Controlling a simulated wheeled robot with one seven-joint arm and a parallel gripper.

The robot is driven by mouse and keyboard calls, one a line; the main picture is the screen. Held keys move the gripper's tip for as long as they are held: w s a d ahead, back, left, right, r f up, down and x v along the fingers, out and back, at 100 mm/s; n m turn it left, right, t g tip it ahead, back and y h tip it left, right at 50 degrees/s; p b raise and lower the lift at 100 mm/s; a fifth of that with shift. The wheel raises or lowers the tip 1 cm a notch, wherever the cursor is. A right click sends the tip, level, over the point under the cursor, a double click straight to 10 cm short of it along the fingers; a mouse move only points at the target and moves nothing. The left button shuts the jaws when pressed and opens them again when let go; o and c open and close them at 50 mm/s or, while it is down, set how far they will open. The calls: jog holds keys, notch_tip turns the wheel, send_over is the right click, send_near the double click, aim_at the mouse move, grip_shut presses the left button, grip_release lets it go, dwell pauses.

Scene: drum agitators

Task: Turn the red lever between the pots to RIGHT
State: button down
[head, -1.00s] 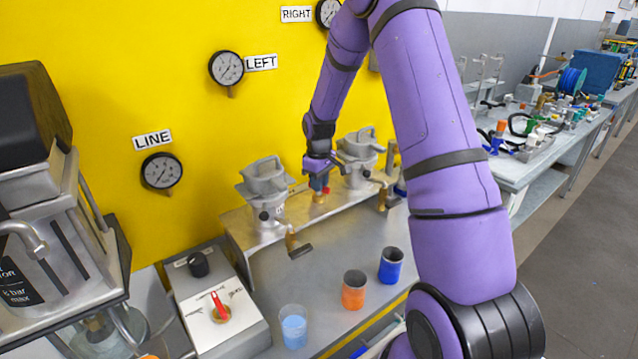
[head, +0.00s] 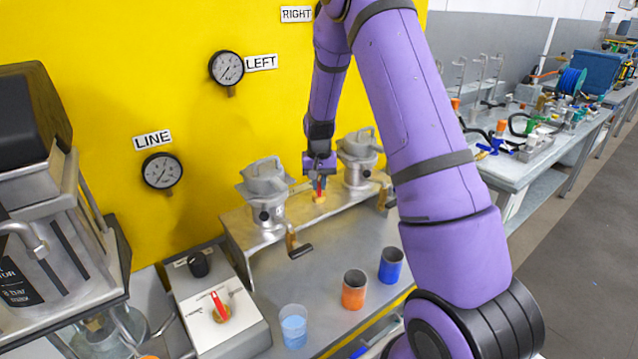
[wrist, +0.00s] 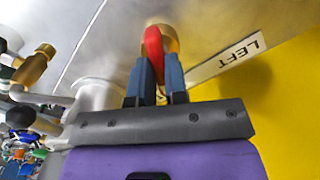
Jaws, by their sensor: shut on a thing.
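The red lever sits on a brass body (head: 319,197) on the metal shelf between the two pots. My gripper (head: 320,184) hangs down over it from above, its fingers on either side of the lever. In the wrist view the red lever (wrist: 154,45) lies between the two blue-grey fingers, which are shut on it. A white label reading LEFT (wrist: 238,53) shows beside the brass body there. The left pot (head: 266,188) and the right pot (head: 359,158) are grey with lids, one on each side of my gripper.
A box with another red lever (head: 219,306) stands at the front left. A clear cup with blue liquid (head: 293,326), an orange cup (head: 354,289) and a blue cup (head: 390,265) stand on the bench. The yellow panel (head: 110,70) with gauges is close behind.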

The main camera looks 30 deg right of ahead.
aim_at(319, 184)
jog(key=shift+m, duration=1.1)
jog(key=c, duration=1.1)
grip_release()
jog(key=shift+c, duration=0.2)
jog(key=shift+r, duration=0.15)
notch_tip(319, 184, up, 11)
jog(key=shift+f, duration=0.2)
